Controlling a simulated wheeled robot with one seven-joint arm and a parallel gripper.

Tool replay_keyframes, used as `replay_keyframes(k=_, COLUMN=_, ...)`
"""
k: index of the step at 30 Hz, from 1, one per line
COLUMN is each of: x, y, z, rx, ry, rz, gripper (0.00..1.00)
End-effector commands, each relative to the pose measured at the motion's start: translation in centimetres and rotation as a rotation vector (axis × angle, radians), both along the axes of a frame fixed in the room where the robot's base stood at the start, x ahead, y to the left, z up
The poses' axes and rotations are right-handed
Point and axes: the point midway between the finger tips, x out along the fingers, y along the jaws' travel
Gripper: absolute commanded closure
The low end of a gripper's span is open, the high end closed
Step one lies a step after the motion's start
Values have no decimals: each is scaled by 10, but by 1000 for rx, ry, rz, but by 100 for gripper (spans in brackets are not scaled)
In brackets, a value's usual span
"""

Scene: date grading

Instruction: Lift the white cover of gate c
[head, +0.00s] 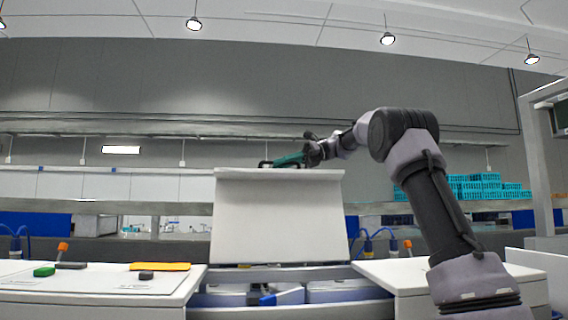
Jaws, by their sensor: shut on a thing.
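The white cover (280,215) stands raised as a broad, near-upright panel in the middle of the head view. Its top edge is the highest part and its lower edge is at the gap between two white counters. My gripper (270,163) is at this top edge, reaching in from the right, and is shut on the cover there. The fingertips are small and partly hidden behind the edge, so the exact grip is unclear. Below the cover, an open bay (330,291) shows grey-blue parts and a blue piece (268,300).
White counters flank the bay. The left counter (100,285) carries a green piece (44,271), dark pieces and a yellow-orange strip (160,266). Orange-topped knobs and blue hoses stand behind on both sides. Teal crates (485,187) are stacked at the back right.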

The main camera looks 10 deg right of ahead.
Motion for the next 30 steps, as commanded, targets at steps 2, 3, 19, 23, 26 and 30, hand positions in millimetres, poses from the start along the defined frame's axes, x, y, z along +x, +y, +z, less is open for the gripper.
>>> replay_keyframes(k=2, x=2, y=0, z=-2, rx=-1, ry=0, rz=1, gripper=100)
replay_keyframes(k=3, x=2, y=0, z=-3, rx=-1, ry=0, rz=1, gripper=100)
replay_keyframes(k=19, x=4, y=0, z=-4, rx=-1, ry=0, rz=1, gripper=81)
replay_keyframes(k=23, x=3, y=0, z=-3, rx=-1, ry=0, rz=1, gripper=55)
replay_keyframes(k=26, x=3, y=0, z=-3, rx=0, ry=0, rz=0, gripper=55)
replay_keyframes(k=30, x=3, y=0, z=-3, rx=0, ry=-1, rz=0, gripper=55)
